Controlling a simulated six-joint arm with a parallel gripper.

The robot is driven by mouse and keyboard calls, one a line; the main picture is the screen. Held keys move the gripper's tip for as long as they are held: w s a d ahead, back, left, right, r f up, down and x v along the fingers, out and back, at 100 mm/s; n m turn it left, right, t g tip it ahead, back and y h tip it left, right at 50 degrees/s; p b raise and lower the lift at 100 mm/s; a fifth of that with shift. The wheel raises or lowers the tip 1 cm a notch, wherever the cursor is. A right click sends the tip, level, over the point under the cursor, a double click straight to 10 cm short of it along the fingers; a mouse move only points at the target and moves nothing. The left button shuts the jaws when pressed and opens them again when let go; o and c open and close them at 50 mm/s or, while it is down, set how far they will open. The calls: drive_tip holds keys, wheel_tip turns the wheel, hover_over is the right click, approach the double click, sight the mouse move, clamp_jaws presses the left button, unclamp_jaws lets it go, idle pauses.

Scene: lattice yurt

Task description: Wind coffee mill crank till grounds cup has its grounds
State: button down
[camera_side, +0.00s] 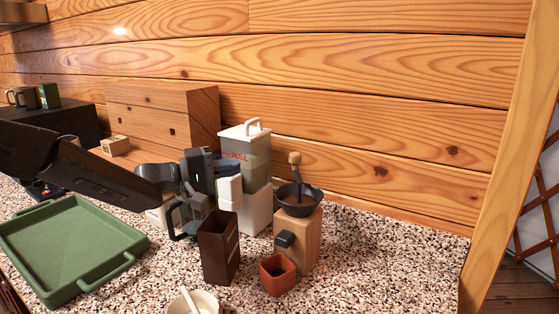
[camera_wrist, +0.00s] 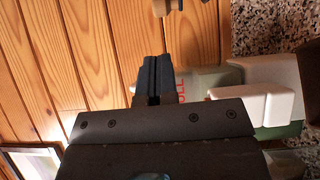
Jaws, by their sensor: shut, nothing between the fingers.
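The coffee mill (camera_side: 303,240) has a pale wooden body and a black bowl (camera_side: 299,203) on top. Its crank rises from the bowl to a wooden knob (camera_side: 295,158); what looks like this knob shows at the top edge of the wrist view (camera_wrist: 165,7). The grounds cup (camera_side: 278,279), square and terracotta, stands at the mill's front foot; I cannot tell what is in it. My gripper (camera_side: 205,165) is shut and empty, left of the mill and apart from the crank. Its closed fingers show in the wrist view (camera_wrist: 154,78).
A white-lidded dispenser (camera_side: 245,155) marked PULL stands between my gripper and the mill. A dark brown canister (camera_side: 219,250), a black-handled jug (camera_side: 184,222) and a pale bowl (camera_side: 194,302) stand nearby. A green tray (camera_side: 70,250) lies left. Speckled counter right of the mill is clear.

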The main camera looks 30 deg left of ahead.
sight(292, 158)
drive_tip(key=x, duration=1.2)
drive_tip(key=shift+w+m+g+h, duration=0.2)
drive_tip(key=shift+m+g+h, duration=0.2)
drive_tip(key=shift+h, duration=0.1)
drive_tip(key=w+m+g+h, duration=0.1)
drive_tip(key=w+d+m+g+h, duration=0.1)
drive_tip(key=shift+w+d+f+g, duration=0.1)
drive_tip(key=shift+w+d+g, duration=0.2)
drive_tip(key=shift+w, duration=0.05)
drive_tip(key=shift+w+d, duration=0.35)
drive_tip(key=shift+d, duration=0.45)
drive_tip(key=shift+w+d, duration=0.35)
drive_tip(key=shift+d, duration=0.4)
